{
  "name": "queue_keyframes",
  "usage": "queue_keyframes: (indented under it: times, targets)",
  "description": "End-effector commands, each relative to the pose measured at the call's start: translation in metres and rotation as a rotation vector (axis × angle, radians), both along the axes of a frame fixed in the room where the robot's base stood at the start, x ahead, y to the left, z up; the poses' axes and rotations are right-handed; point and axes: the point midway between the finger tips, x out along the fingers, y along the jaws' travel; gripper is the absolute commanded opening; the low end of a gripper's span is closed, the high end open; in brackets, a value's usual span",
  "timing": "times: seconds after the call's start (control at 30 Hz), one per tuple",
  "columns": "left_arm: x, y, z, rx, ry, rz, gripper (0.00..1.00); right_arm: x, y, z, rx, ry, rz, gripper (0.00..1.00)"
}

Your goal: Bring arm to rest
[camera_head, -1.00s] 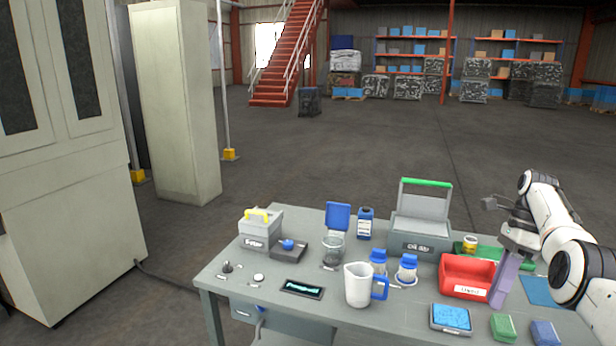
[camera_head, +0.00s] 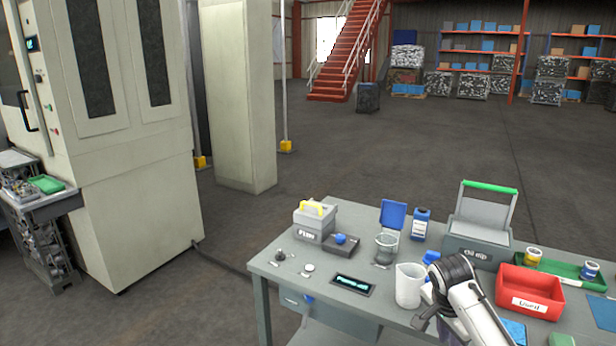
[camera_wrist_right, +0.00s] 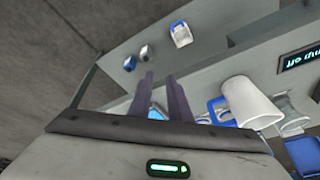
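My right arm (camera_head: 480,316) reaches in from the lower right in the head view, over the front part of the grey table (camera_head: 285,265). The fingers cannot be made out there. In the right wrist view, my right gripper (camera_wrist_right: 160,75) shows two purple fingers standing apart with nothing held between them. The pitcher (camera_wrist_right: 250,100) with its blue handle is to their right in that view. My left gripper is not in view.
A red bin (camera_head: 529,292) is right of the arm. Open floor lies beyond; a tall machine (camera_head: 110,150) stands left.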

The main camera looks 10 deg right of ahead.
Motion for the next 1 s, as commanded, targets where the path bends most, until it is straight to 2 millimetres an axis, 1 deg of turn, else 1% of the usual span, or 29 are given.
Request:
queue_keyframes:
  times: [0.03, 0.17, 0.2, 0.27, 0.3, 0.37, 0.4, 0.53, 0.67, 0.7, 0.73, 0.77, 0.8, 0.87, 0.9, 0.97, 1.0]
  targets:
    - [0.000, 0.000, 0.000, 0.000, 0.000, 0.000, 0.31, 0.018, 0.000, 0.003, -0.019, -0.050, 0.094, 0.17]
    - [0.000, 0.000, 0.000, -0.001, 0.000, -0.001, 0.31, 0.071, 0.000, 0.021, -0.114, -0.202, 0.377, 0.17]
    - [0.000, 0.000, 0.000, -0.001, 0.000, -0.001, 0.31, 0.088, 0.001, 0.031, -0.162, -0.254, 0.474, 0.17]
    - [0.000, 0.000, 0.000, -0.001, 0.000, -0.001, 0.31, 0.115, 0.004, 0.048, -0.252, -0.335, 0.624, 0.17]
    - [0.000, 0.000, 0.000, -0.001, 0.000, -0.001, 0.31, 0.131, 0.007, 0.062, -0.322, -0.387, 0.720, 0.17]
    - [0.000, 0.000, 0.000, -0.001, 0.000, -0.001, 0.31, 0.152, 0.012, 0.084, -0.437, -0.457, 0.850, 0.17]
    - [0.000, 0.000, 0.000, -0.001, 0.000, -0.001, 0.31, 0.164, 0.015, 0.099, -0.514, -0.497, 0.924, 0.17]
    - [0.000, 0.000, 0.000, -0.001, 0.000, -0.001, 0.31, 0.189, 0.027, 0.146, -0.772, -0.601, 1.113, 0.17]
    - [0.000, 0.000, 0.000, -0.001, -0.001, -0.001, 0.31, 0.203, 0.040, 0.192, -1.040, -0.672, 1.239, 0.17]
    - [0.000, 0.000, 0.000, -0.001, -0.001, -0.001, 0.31, 0.202, 0.046, 0.195, -1.099, -0.680, 1.269, 0.17]
    - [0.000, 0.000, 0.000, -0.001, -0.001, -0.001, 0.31, 0.194, 0.052, 0.172, -1.061, -0.665, 1.285, 0.17]
    - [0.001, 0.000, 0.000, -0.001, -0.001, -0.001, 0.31, 0.188, 0.058, 0.159, -1.043, -0.658, 1.298, 0.17]
    - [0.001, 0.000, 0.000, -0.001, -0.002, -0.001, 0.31, 0.179, 0.066, 0.141, -1.021, -0.650, 1.314, 0.17]
    - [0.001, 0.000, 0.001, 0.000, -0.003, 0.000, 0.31, 0.165, 0.077, 0.115, -0.988, -0.640, 1.338, 0.17]
    - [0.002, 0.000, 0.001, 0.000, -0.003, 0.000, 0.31, 0.154, 0.085, 0.098, -0.964, -0.631, 1.356, 0.17]
    - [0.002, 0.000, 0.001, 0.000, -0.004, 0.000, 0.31, 0.136, 0.097, 0.070, -0.924, -0.617, 1.381, 0.17]
    - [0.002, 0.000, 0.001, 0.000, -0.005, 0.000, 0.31, 0.121, 0.106, 0.050, -0.893, -0.608, 1.398, 0.17]
